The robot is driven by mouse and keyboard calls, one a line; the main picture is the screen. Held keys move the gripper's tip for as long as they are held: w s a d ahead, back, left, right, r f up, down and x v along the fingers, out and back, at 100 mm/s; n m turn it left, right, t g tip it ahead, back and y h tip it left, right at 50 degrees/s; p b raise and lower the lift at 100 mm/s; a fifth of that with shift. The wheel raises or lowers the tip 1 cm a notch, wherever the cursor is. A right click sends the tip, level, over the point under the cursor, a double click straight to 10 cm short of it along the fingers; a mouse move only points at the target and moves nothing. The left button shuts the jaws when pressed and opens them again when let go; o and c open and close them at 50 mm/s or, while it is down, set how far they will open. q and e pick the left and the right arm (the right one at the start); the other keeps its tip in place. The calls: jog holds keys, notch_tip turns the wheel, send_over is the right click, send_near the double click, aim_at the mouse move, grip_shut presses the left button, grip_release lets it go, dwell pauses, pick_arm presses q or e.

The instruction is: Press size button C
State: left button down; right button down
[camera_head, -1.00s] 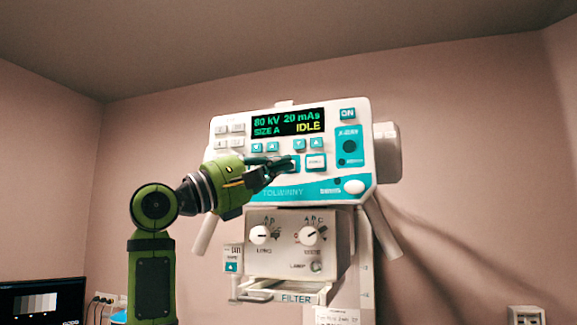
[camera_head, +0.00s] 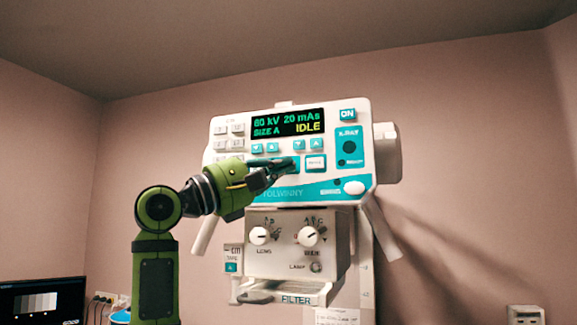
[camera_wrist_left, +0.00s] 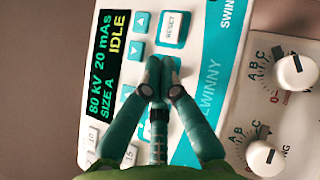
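The control panel (camera_head: 345,193) is a white and teal unit on the wall side, with a display (camera_head: 288,122) reading 80 kV, 20 mAs, SIZE A, IDLE. My left gripper (camera_head: 291,166) is in front of its lower middle, just left of the RESET button (camera_head: 315,162). In the left wrist view the left gripper (camera_wrist_left: 160,66) has its fingertips together, with nothing seen between them. The fingers cover part of the button row beside RESET (camera_wrist_left: 172,27). No button marked C is readable there, and I cannot tell whether the tips touch the panel. My right gripper is not in view.
Arrow buttons (camera_head: 308,144) lie above the fingers, and small number buttons (camera_head: 229,136) at the left. Below is a box with two knobs (camera_head: 308,236) and a FILTER tray (camera_head: 296,300). A monitor (camera_head: 42,302) stands at the lower left.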

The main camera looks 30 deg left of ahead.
pick_arm(q)
jog(key=shift+w, duration=0.35)
dwell(0.6)
dwell(0.3)
jog(key=shift+s+d, duration=0.15)
jog(key=shift+s, duration=0.6)
jog(key=shift+s+b, duration=0.1)
jog(key=shift+b, duration=0.25)
jog(key=s+b, duration=0.1)
jog(key=s, duration=0.1)
jog(key=s+d+b, duration=0.1)
jog(key=s, duration=0.1)
jog(key=shift+s, duration=0.35)
